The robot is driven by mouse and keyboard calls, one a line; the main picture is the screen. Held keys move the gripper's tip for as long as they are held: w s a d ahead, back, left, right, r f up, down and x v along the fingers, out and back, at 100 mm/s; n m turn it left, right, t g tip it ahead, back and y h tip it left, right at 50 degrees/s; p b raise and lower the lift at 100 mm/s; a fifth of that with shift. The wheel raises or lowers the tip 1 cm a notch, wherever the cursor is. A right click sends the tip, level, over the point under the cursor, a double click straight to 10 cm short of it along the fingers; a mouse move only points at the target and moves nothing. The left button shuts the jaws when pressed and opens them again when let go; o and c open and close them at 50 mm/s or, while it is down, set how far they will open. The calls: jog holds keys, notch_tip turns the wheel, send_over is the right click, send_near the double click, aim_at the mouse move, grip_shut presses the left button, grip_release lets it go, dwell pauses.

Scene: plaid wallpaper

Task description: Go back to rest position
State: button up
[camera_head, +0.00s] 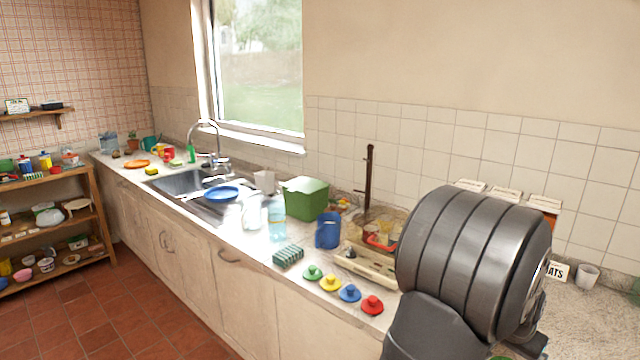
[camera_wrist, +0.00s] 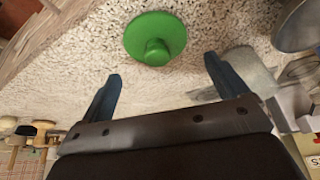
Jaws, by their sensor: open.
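My gripper (camera_wrist: 162,67) shows in the wrist view with its two blue fingers spread apart and nothing between them. A round green lid with a knob (camera_wrist: 155,38) lies on the speckled counter (camera_wrist: 75,55) just beyond the fingertips, apart from them. In the head view, my thick grey arm fills the right side over the counter and hides what is behind it. The gripper's fingers cannot be made out there.
Green (camera_head: 312,272), yellow (camera_head: 331,282), blue (camera_head: 349,292) and red (camera_head: 372,305) knobbed lids line the counter's front edge. A white cup (camera_head: 587,277) is right of my arm.

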jog(key=shift+f, duration=1.2)
jog(key=v, duration=1.2)
jog(key=x, duration=1.2)
jog(key=shift+f, duration=0.15)
jog(key=shift+d, duration=0.1)
notch_tip(320, 180, up, 4)
jog(key=shift+r, duration=0.1)
jog(key=s+d+r, duration=0.1)
jog(key=s+r, duration=0.6)
jog(key=s, duration=0.5)
jog(key=w+d+r, duration=0.1)
jog(key=w+r, duration=0.2)
jog(key=w, duration=0.5)
jog(key=w+d+r, duration=0.2)
jog(key=w+r, duration=0.1)
jog(key=w, duration=0.4)
jog(key=w+a+f, duration=0.3)
jog(key=w+f, duration=0.3)
jog(key=w, duration=0.5)
jog(key=shift+a+f, duration=0.25)
jog(key=shift+f, duration=0.05)
